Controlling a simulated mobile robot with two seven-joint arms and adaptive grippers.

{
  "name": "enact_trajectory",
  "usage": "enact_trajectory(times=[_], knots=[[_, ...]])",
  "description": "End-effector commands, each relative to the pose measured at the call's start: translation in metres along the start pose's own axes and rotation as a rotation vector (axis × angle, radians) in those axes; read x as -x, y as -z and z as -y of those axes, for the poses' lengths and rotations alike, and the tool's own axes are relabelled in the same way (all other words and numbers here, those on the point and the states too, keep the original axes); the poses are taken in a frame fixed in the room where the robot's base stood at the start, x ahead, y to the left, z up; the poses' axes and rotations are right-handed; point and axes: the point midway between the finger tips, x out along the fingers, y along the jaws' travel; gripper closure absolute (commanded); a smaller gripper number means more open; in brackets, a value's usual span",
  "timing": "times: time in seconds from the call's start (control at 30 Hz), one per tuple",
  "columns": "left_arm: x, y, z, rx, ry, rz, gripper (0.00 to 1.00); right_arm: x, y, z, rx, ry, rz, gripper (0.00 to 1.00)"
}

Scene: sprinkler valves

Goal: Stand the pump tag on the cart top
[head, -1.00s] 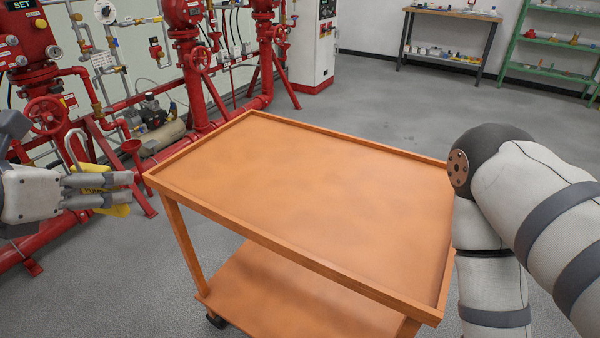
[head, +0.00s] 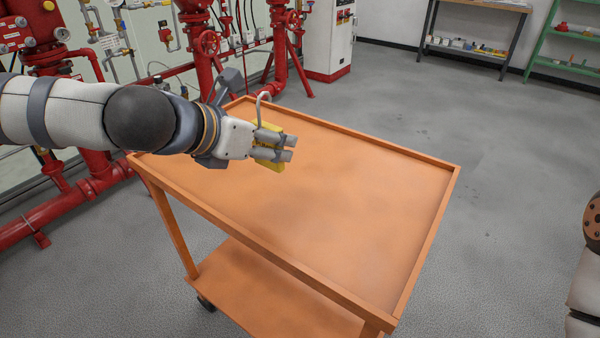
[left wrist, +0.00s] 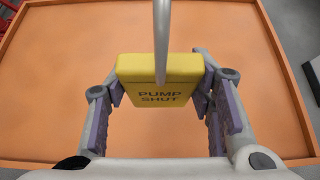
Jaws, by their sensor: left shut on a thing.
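The pump tag (head: 268,158) is a yellow block with a grey wire loop on top. In the left wrist view the tag (left wrist: 160,78) reads "PUMP SHUT", and its loop rises toward the camera. My left gripper (head: 290,148) is shut on the tag and holds it over the far left part of the orange cart top (head: 310,225). The fingers hide part of the tag in the head view. I cannot tell whether its lower edge touches the cart. My right gripper is out of view; only part of my right arm shows at the right edge.
The cart top is bare, with a low raised rim (head: 421,240) and a lower shelf (head: 265,290). Red pipes and valves (head: 208,42) stand behind it at the left. A workbench (head: 478,40) and green shelves (head: 570,50) stand at the back right. The grey floor on the right is clear.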

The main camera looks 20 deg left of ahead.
Motion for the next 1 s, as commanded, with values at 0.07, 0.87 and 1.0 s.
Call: enact_trajectory(times=[0.07,0.87,1.0], knots=[[-0.04,0.029,0.007,0.011,0.009,-0.044,0.78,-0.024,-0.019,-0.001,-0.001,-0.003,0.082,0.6],[-0.099,0.061,0.021,0.006,0.001,-0.017,0.78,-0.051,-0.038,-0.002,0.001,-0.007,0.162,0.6],[-0.1,0.061,0.021,0.005,0.001,-0.016,0.33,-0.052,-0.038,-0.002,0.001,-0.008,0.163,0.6]])
